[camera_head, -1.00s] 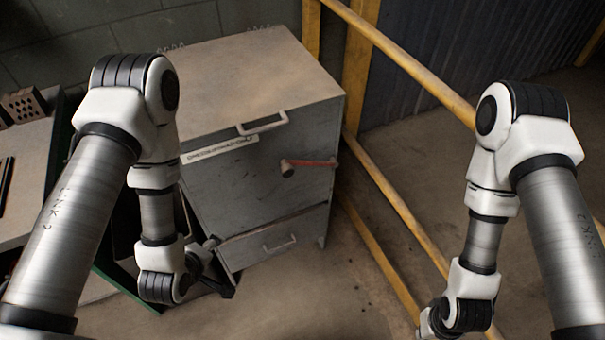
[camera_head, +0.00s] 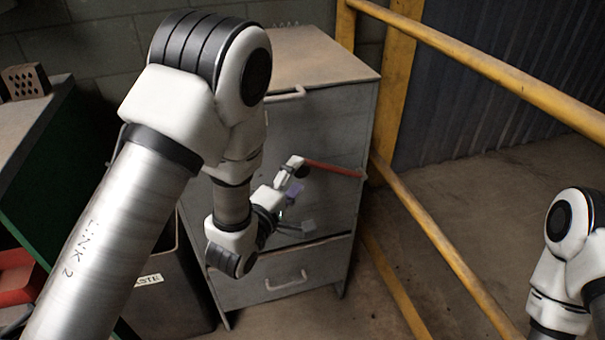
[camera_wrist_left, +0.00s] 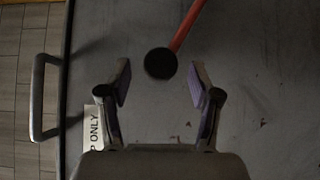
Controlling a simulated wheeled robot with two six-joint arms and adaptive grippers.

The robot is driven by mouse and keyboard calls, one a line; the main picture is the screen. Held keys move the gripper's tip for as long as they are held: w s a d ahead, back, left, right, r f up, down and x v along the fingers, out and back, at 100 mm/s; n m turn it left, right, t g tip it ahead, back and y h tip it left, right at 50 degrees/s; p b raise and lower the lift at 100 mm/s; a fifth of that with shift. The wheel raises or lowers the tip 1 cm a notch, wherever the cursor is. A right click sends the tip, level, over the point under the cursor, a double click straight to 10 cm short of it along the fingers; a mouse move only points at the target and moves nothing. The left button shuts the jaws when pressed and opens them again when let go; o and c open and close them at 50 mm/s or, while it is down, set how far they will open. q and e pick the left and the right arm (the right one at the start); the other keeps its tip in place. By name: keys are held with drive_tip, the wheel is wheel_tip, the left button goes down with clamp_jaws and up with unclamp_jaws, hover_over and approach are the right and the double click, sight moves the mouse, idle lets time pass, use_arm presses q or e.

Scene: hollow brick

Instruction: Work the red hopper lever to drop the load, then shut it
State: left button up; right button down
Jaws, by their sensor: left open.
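The grey hopper cabinet (camera_head: 335,115) stands ahead, with a lower panel (camera_head: 315,272) that has a handle. The red lever (camera_head: 335,169) on its front points right, nearly level. My left gripper (camera_head: 304,195) is open and empty in front of the lever's hub end, partly covering it. In the left wrist view the dark round hub (camera_wrist_left: 160,63) sits between and slightly past the open fingertips of the left gripper (camera_wrist_left: 162,76). The red lever (camera_wrist_left: 187,27) runs up and right from it there. I cannot tell whether the fingers touch it. My right gripper is out of frame.
Yellow rails (camera_head: 440,235) run along the cabinet's right side. A black bin (camera_head: 165,300) stands at its lower left, beside a green-sided bench (camera_head: 50,165) with a holed brick (camera_head: 25,80). The floor beyond the rails is clear.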

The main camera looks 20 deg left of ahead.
sight(298, 174)
use_arm(q)
drive_tip(key=w, duration=0.3)
drive_tip(key=shift+w+d, duration=0.1)
drive_tip(key=shift+d, duration=0.15)
drive_tip(key=shift+f, duration=0.1)
clamp_jaws()
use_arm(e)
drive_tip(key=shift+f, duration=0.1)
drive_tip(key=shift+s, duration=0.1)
